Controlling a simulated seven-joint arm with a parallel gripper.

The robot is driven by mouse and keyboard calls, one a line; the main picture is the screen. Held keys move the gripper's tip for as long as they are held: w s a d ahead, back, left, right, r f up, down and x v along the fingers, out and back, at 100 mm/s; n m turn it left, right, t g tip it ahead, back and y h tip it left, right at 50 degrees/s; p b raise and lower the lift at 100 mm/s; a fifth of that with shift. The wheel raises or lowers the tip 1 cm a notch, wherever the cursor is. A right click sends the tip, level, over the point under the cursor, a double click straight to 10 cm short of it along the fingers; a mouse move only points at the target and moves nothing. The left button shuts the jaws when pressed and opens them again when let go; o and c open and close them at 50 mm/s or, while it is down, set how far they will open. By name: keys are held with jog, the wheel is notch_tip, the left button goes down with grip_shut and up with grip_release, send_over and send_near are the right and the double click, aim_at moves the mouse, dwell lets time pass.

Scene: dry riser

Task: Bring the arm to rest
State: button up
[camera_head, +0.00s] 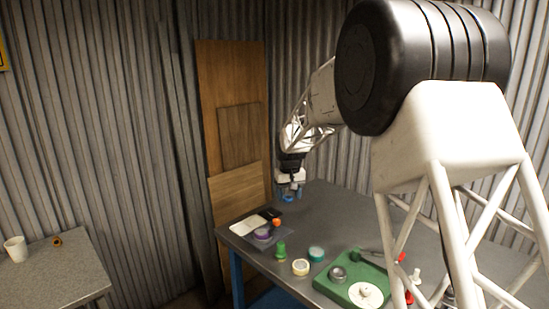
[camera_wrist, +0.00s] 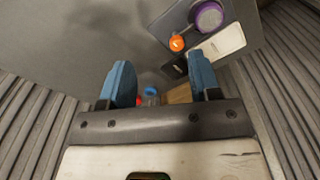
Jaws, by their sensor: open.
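My gripper (camera_head: 291,194) hangs above the far left part of the grey table (camera_head: 330,212) in the head view, fingers pointing down. In the wrist view my gripper (camera_wrist: 160,78) shows two blue fingers spread apart with nothing between them. The arm is bent and reaches out to the left over the table. A grey tray (camera_head: 236,229) lies below and to the left of the gripper, near the table's left corner. It holds a purple round thing (camera_head: 262,234), an orange ball-like thing (camera_head: 276,222) and a white flat piece (camera_head: 249,225).
A green bottle-shaped thing (camera_head: 281,251), a cream roll (camera_head: 300,267) and a teal roll (camera_head: 316,254) stand near the front edge. A green board (camera_head: 340,287) with round parts lies right of them. Wooden boards (camera_head: 228,130) lean behind. A side table (camera_head: 50,275) holds a white mug (camera_head: 15,248).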

jog(key=s+d+r, duration=0.3)
jog(key=s+r, duration=0.1)
jog(key=s, duration=0.5)
jog(key=s+d+r+m+t, duration=0.1)
jog(key=s+d+r, duration=0.2)
jog(key=s, duration=0.6)
jog(key=s+d+r, duration=0.3)
jog(key=s+r, duration=0.1)
jog(key=s, duration=0.5)
jog(key=s+d+f+m, duration=0.1)
jog(key=s+d+f, duration=0.1)
jog(key=s, duration=1.2)
jog(key=s+d+f+m+t, duration=0.1)
jog(key=s+d+f, duration=0.1)
jog(key=s, duration=1.2)
jog(key=shift+s+d+f, duration=0.2)
jog(key=shift+s+f, duration=0.1)
jog(key=shift+s, duration=0.1)
